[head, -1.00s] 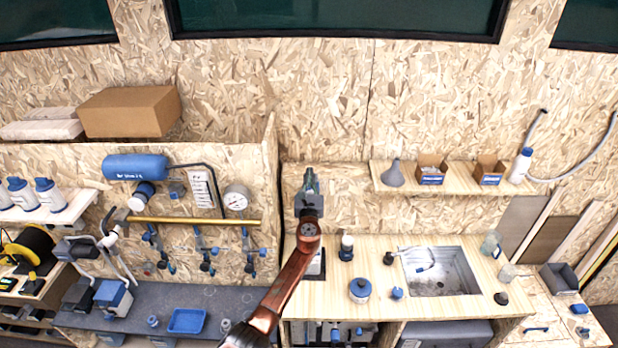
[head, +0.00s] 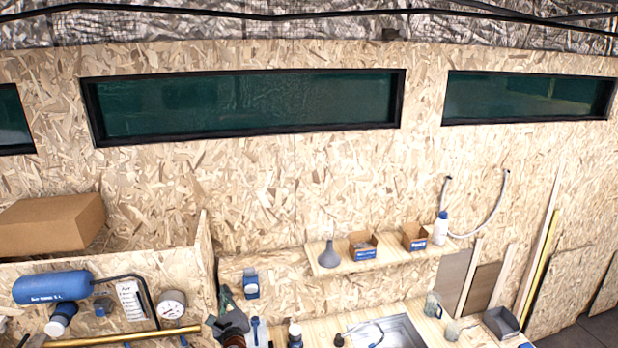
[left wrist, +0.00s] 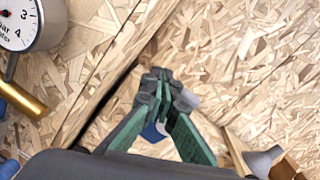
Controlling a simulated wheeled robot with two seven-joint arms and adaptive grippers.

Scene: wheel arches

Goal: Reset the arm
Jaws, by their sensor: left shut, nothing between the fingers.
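My left gripper (head: 228,312) shows low in the head view, left of the middle, over the left end of the wooden counter (head: 318,327). In the left wrist view its green-sided fingers (left wrist: 160,88) meet at the tips with nothing between them. Part of a blue item shows behind the fingers there, against the chipboard wall. In the head view only the hand and a bit of the wrist show; the rest of the left arm is below the frame. My right gripper is in neither view.
A shelf (head: 400,264) with a grey funnel (head: 328,256), small boxes and a white bottle (head: 440,229) is to the right. A gauge (head: 172,306) and a brass pipe (head: 125,338) are close on the left. A sink (head: 385,334) is in the counter.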

